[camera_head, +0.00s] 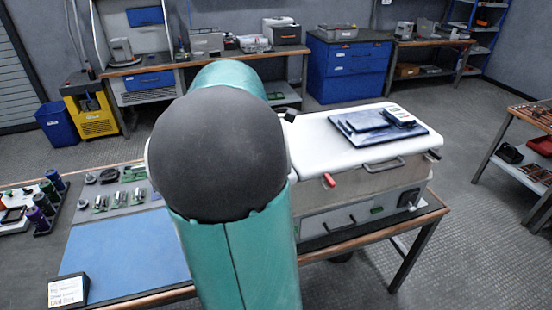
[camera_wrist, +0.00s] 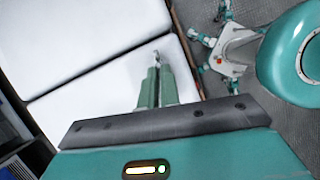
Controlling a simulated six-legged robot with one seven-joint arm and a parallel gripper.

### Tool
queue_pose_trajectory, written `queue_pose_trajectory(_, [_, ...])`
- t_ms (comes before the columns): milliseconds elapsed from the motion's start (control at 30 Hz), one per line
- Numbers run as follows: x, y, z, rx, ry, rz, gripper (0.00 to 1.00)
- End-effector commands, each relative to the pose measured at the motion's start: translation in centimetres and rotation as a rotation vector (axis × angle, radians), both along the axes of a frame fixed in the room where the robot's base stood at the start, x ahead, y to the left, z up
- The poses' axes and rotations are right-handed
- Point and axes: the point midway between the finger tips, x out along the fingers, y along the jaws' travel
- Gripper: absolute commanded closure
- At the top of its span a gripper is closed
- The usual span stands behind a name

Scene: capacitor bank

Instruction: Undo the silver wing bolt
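In the wrist view, my gripper (camera_wrist: 157,68) reaches over a white surface (camera_wrist: 85,35), with its two green fingers close together. A small silver piece (camera_wrist: 156,55) shows right at the fingertips; it may be the wing bolt, but it is too small to be sure. I cannot tell whether the fingers grip it or only stand beside it. In the head view, my arm covers the middle of the picture and hides my gripper. The white-topped unit (camera_head: 313,136) stands on the bench behind my arm, and no silver wing bolt can be made out there.
The unit has a red handle (camera_head: 329,180) on its front and a dark tray with devices (camera_head: 375,127) on top. A blue mat (camera_head: 125,252) and a label stand (camera_head: 68,291) lie left of my arm. Bottles (camera_head: 45,205) stand at far left.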

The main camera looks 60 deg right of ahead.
Motion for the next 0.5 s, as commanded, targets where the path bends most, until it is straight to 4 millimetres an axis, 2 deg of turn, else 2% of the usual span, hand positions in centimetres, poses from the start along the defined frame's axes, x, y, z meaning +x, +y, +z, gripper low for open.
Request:
queue_pose_trajectory(100, [-0.39,0.13,-0.30,0.005,0.005,0.069,1.00])
queue_pose_trajectory(367, [-0.42,0.13,-0.38,0.006,0.008,0.077,1.00])
queue_pose_trajectory(500, [-0.45,0.15,-0.41,0.006,0.008,0.076,0.72])
